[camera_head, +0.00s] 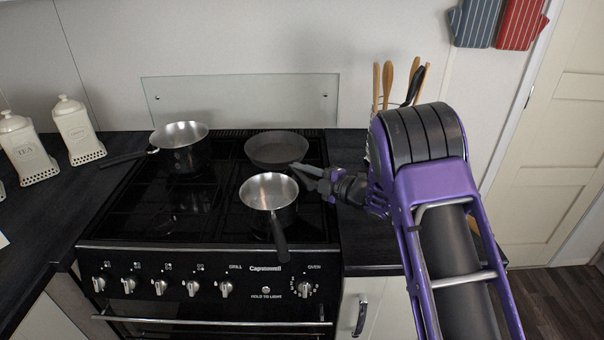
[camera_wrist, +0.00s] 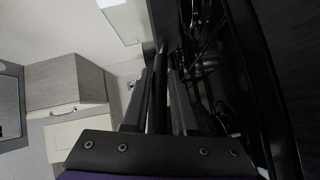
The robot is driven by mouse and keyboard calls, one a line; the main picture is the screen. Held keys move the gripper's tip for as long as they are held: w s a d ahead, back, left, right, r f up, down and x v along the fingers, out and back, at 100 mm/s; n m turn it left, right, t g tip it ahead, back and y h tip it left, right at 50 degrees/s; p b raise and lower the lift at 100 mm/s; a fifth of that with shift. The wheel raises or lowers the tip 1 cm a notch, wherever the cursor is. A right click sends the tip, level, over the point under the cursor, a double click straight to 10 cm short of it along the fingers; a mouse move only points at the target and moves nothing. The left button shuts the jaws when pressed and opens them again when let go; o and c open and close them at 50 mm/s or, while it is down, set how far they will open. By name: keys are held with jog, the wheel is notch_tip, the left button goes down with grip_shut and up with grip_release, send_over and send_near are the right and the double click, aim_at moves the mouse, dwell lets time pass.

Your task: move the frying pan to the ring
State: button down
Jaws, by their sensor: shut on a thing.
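The dark grey frying pan (camera_head: 276,149) is at the back right of the black hob (camera_head: 215,215), bowl up and about level. Whether it touches the hob cannot be told. My gripper (camera_head: 312,177) is at the pan's near right side, where the handle is mostly hidden by the fingers. In the wrist view, my gripper (camera_wrist: 161,80) has a dark bar, the pan's handle (camera_wrist: 160,64), between its two fingers. My gripper is shut on that handle. The rings under the pans are hard to make out.
A steel saucepan (camera_head: 268,191) stands close in front of the frying pan, handle toward the front. Another saucepan (camera_head: 180,145) stands back left. A utensil holder (camera_head: 385,100) stands behind my arm. White canisters (camera_head: 78,130) are at left. The hob's front left is clear.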

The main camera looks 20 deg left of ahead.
jog(key=shift+f+b, duration=0.3)
jog(key=shift+b, duration=0.15)
jog(key=c, duration=0.7)
grip_release()
jog(key=shift+f, duration=0.1)
jog(key=shift+r+p, duration=0.55)
jog(key=shift+p, duration=0.1)
jog(key=v, duration=1.2)
